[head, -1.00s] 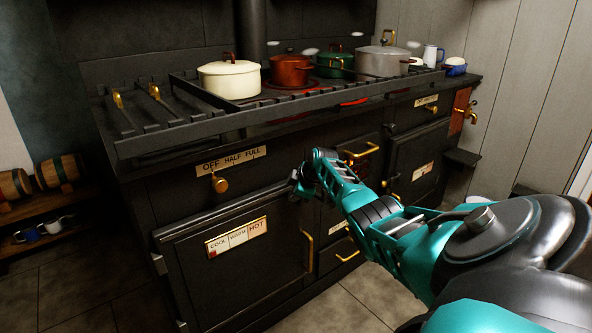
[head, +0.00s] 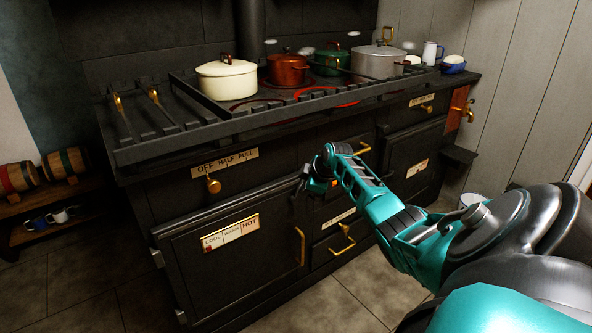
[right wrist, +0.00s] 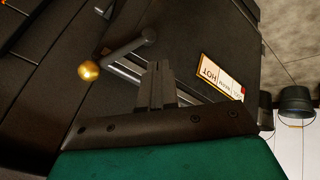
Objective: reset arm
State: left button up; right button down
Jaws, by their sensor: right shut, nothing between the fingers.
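My right arm reaches in from the right in the head view. Its right gripper (head: 302,187) hangs in front of the black stove (head: 225,275), near the upper right corner of the oven door. In the right wrist view the two dark fingers (right wrist: 158,84) are together with nothing between them. A brass knob (right wrist: 88,70) on a dark lever shows left of the fingers. The oven's temperature plate (right wrist: 221,76) is to their right. In the head view a brass knob (head: 213,186) sits below the OFF HALF FULL plate (head: 224,163). My left gripper is not in view.
On the stove stand a cream pot (head: 227,80), a red pot (head: 288,70), a green pot (head: 331,62) and a grey pot (head: 378,60). A shelf with barrels (head: 65,163) and mugs is at left. Open floor (head: 345,310) lies before the stove.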

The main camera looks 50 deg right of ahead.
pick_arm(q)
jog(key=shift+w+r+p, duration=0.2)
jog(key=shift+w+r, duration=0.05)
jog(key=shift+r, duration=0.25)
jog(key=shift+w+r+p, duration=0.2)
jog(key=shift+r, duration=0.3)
pick_arm(e)
jog(key=s+r, duration=0.1)
jog(key=s+d+r, duration=0.1)
jog(key=r, duration=0.1)
jog(key=shift+s, duration=0.1)
jog(key=shift+a+f, duration=0.1)
